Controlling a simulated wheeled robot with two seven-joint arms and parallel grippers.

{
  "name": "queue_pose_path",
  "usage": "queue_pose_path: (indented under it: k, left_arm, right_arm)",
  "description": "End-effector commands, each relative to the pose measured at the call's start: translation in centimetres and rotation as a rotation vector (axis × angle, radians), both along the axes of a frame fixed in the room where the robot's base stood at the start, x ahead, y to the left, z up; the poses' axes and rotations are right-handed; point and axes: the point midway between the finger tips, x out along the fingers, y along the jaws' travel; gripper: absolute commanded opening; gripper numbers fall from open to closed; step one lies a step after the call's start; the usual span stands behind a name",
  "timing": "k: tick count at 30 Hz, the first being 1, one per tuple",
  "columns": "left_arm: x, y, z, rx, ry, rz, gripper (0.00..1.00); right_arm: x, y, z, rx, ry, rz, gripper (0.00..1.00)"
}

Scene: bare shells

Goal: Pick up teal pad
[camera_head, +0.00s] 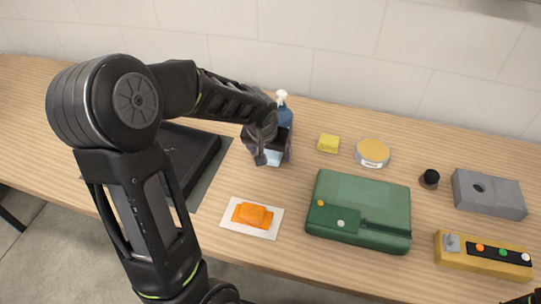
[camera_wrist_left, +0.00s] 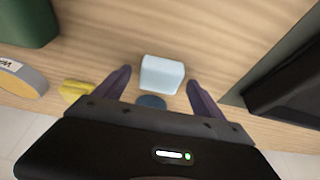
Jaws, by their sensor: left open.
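A pale blue block (camera_head: 273,158), the nearest match to a teal pad, sits on the wooden table below the spray bottle in the head view. In the left wrist view the pale block (camera_wrist_left: 162,74) shows between the two fingers, with wood visible on either side of it. My left gripper (camera_head: 274,153) is open and points down around the block; I see no finger touching it. In the head view the gripper partly hides the block. My right gripper is not clearly in view.
A blue spray bottle (camera_head: 284,113) stands just behind the gripper. A yellow sponge (camera_head: 329,143), round tin (camera_head: 373,152) and green case (camera_head: 358,205) lie to the right. A black tray (camera_head: 185,150) is left, and an orange item (camera_head: 252,214) on a white card (camera_head: 233,207) is in front.

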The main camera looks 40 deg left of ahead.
Motion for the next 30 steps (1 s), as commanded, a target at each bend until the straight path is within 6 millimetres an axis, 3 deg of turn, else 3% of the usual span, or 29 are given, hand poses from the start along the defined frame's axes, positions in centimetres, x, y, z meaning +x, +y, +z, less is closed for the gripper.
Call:
queue_pose_path:
  k: [24, 30]
  left_arm:
    - [0.0, 0.0, 0.01, 0.0, 0.0, 0.0, 0.17]
    - [0.0, 0.0, 0.02, 0.0, 0.0, 0.0, 0.15]
  right_arm:
    - [0.0, 0.0, 0.0, 0.0, 0.0, 0.0, 0.0]
    - [0.0, 0.0, 0.0, 0.0, 0.0, 0.0, 0.0]
